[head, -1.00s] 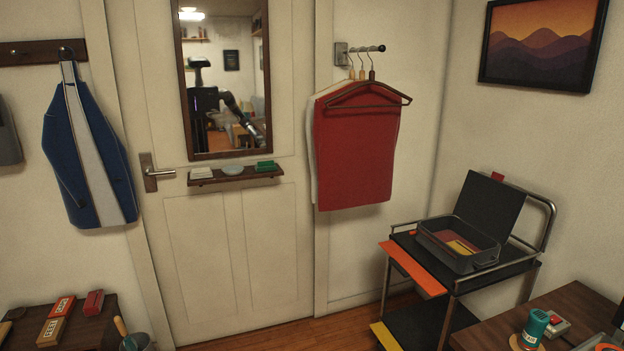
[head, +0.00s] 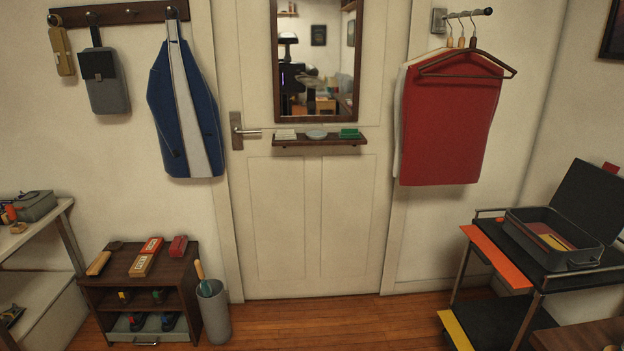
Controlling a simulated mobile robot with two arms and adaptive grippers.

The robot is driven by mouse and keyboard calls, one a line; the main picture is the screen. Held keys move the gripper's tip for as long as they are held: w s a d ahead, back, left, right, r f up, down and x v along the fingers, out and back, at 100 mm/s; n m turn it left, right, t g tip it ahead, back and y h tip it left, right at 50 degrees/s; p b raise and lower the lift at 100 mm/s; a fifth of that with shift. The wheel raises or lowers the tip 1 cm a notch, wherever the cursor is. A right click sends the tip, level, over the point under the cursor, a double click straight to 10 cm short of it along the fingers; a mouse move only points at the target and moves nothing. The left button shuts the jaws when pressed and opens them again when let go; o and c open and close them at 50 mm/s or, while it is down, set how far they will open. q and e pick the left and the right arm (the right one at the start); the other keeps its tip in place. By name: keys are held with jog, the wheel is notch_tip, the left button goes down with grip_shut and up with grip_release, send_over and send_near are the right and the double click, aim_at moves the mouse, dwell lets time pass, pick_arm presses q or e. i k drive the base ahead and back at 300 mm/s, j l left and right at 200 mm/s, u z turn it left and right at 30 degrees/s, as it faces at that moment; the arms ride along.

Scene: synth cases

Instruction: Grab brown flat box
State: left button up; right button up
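A flat brown box (head: 141,266) with a pale label lies on top of the small dark wooden cabinet (head: 182,266) at the lower left. A red box (head: 153,244) with a similar pale label lies right behind it, touching or nearly so. Neither of my grippers shows directly in the head view. A dark robot figure is reflected in the mirror on the door, but its grippers are too small to read.
A yellowish-handled brush (head: 98,263) and a small red object (head: 178,247) share the cabinet top. A grey bin (head: 214,312) stands against its right side. A shelf unit (head: 35,270) is at left, a cart (head: 470,238) at right. Wooden floor (head: 300,320) before the door is clear.

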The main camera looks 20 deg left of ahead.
aim_at(143, 263)
jog(key=u, duration=1.6)
jog(key=i+j+z, duration=0.1)
jog(key=i, duration=0.25)
jog(key=i+j+z, duration=0.15)
jog(key=i, duration=0.15)
